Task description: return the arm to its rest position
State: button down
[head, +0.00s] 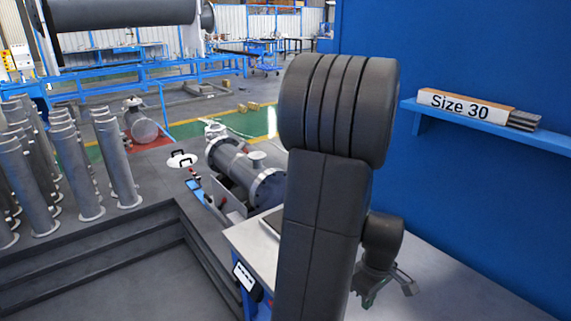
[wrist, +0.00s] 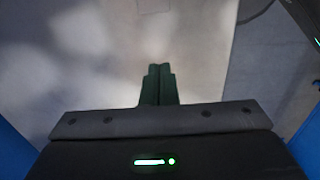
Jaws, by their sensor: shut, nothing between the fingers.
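My arm rises through the middle of the head view, its dark links covering part of the scene behind. My gripper (head: 372,292) hangs low behind the arm at the right, over the pale table top. In the wrist view my gripper (wrist: 158,84) shows its two dark green fingers side by side and touching, with nothing between them. A plain pale surface lies beyond the fingertips. The arm hides part of the table and the floor behind it.
A blue wall (head: 470,50) stands close on the right. Its blue shelf (head: 550,139) carries a box labelled Size 30 (head: 465,105). A grey flanged shell (head: 235,165) lies left of the arm. Several upright flanged pipes (head: 75,170) stand far left above dark steps (head: 100,255).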

jog(key=f, duration=0.7)
jog(key=shift+s+f, duration=0.2)
jog(key=shift+s+d, duration=1.05)
jog(key=shift+s, duration=0.15)
jog(key=shift+r+p, duration=0.15)
jog(key=shift+p, duration=0.25)
jog(key=w+a, duration=0.3)
jog(key=w, duration=0.2)
jog(key=w+a+p, duration=0.1)
jog(key=w+a, duration=0.3)
jog(key=w, duration=0.1)
jog(key=w+a+p, duration=0.1)
jog(key=w+a, duration=0.3)
jog(key=shift+w+a, duration=0.25)
jog(key=shift+w, duration=0.15)
notch_tip(320, 180, up, 9)
jog(key=shift+s+d, duration=0.15)
